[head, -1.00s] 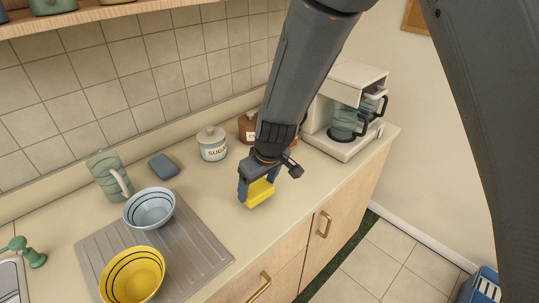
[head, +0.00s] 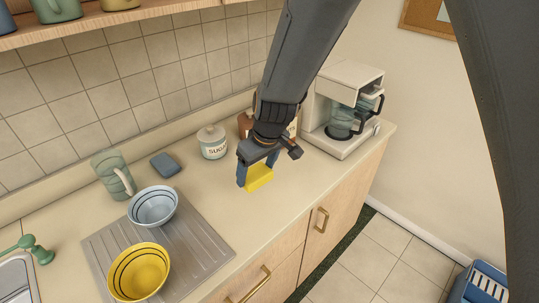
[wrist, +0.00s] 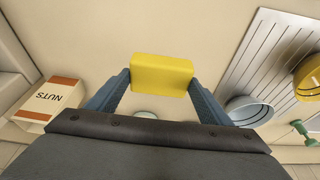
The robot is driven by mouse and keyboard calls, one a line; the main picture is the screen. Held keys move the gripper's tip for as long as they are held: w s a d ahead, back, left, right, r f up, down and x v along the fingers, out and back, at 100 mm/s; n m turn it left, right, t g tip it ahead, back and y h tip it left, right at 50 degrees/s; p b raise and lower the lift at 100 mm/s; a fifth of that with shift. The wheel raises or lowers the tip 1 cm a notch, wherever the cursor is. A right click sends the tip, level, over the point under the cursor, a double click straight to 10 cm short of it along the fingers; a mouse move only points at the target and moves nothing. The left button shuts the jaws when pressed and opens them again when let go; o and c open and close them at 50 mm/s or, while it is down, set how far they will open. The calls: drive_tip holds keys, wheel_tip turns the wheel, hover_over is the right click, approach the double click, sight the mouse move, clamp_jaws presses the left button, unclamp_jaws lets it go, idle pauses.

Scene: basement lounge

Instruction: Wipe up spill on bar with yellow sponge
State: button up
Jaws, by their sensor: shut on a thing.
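The yellow sponge (head: 259,178) is held between the two blue fingers of my gripper (head: 257,171), over the front part of the beige bar counter (head: 205,190). In the wrist view the sponge (wrist: 161,75) spans the gap between the fingertips of my gripper (wrist: 160,82), with plain counter (wrist: 100,35) around it. I cannot tell whether the sponge touches the counter. No spill shows clearly in either view; the sponge and arm may hide part of the surface.
A blue bowl (head: 153,206) and yellow bowl (head: 138,272) are on the drainboard (head: 205,245). A coffee maker (head: 345,105) stands right; a NUTS box (wrist: 50,103) is nearby.

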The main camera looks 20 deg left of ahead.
wheel_tip(320, 180, up, 10)
idle(0.7)
